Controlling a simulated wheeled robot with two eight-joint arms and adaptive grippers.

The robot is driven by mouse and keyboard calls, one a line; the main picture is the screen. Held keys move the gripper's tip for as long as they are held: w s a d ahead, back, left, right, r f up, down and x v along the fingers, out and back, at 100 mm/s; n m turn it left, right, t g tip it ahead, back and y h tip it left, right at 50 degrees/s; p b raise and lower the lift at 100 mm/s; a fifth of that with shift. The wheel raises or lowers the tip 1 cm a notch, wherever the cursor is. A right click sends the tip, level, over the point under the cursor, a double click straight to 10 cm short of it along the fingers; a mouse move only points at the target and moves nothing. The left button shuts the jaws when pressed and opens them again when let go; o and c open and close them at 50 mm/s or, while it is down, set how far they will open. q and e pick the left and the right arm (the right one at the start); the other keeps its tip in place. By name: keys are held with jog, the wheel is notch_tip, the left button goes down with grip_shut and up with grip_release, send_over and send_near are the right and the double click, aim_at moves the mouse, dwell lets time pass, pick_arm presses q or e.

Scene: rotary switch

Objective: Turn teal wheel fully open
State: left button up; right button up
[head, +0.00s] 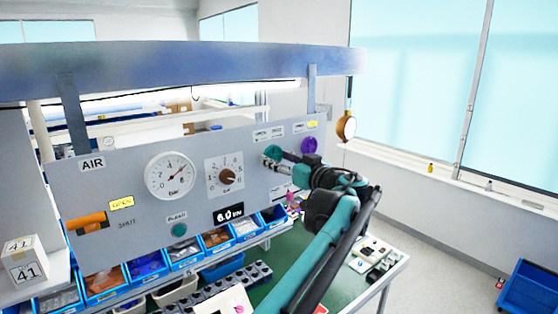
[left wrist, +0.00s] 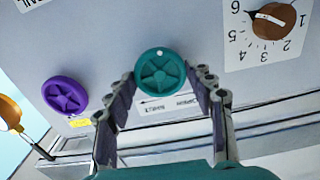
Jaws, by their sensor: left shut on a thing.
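The teal wheel (head: 272,152) is mounted on the right part of the grey panel. Part of the wheel is hidden behind the gripper in the head view. My right gripper is not in view.
A purple wheel (head: 309,145) sits close beside the teal one. The panel also carries a brown rotary knob (head: 227,176), a pressure gauge (head: 171,176), an orange lever (head: 87,223) and a green button (head: 179,230). Blue bins (head: 105,283) stand below the panel.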

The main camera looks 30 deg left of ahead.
pick_arm(q)
jog(key=shift+f+n, duration=0.1)
jog(key=shift+n, duration=1.1)
jog(key=o, duration=1.2)
jog(key=shift+c, duration=0.2)
jog(key=v, duration=1.2)
